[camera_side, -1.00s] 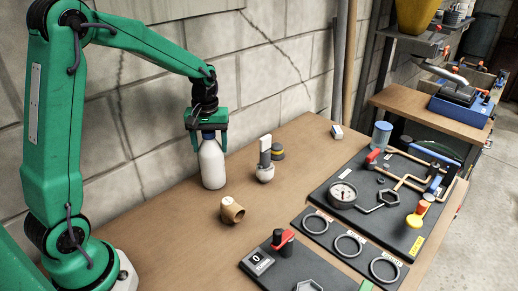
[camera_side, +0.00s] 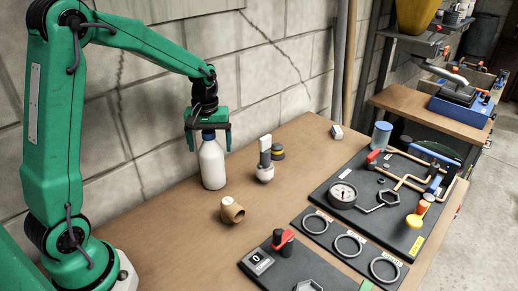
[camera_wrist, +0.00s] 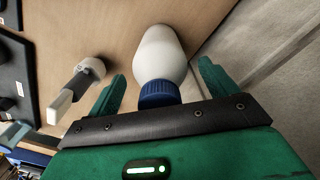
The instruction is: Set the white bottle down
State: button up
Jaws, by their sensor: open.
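The white bottle (camera_side: 212,165) with a dark blue cap stands upright on the wooden bench near the wall. My gripper (camera_side: 208,140) is above it, pointing down, with its green fingers on either side of the cap and upper bottle. In the wrist view my gripper (camera_wrist: 160,80) is open, and a gap shows between each finger and the white bottle (camera_wrist: 160,55). The blue cap (camera_wrist: 158,93) sits between the fingers close to the dark palm bar.
A white-and-grey valve-like part (camera_side: 265,165) and a dark, yellow-banded piece (camera_side: 278,152) stand right of the bottle. A black board (camera_side: 385,190) with gauge and pipes fills the right. Bare bench lies at front left.

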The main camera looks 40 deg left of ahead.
notch_tip(320, 180, up, 12)
dwell(0.6)
jog(key=shift+s+d, duration=0.1)
dwell(0.4)
jog(key=s+d+m+t, duration=0.2)
jog(key=s+d+m, duration=0.2)
jog(key=s, duration=0.5)
jog(key=s+d+m+t, duration=0.3)
jog(key=s+d+m, duration=0.2)
jog(key=s, duration=0.4)
jog(key=shift+s+d+r+t, duration=0.2)
jog(key=shift+d+r+t, duration=0.1)
jog(key=shift+d, duration=0.25)
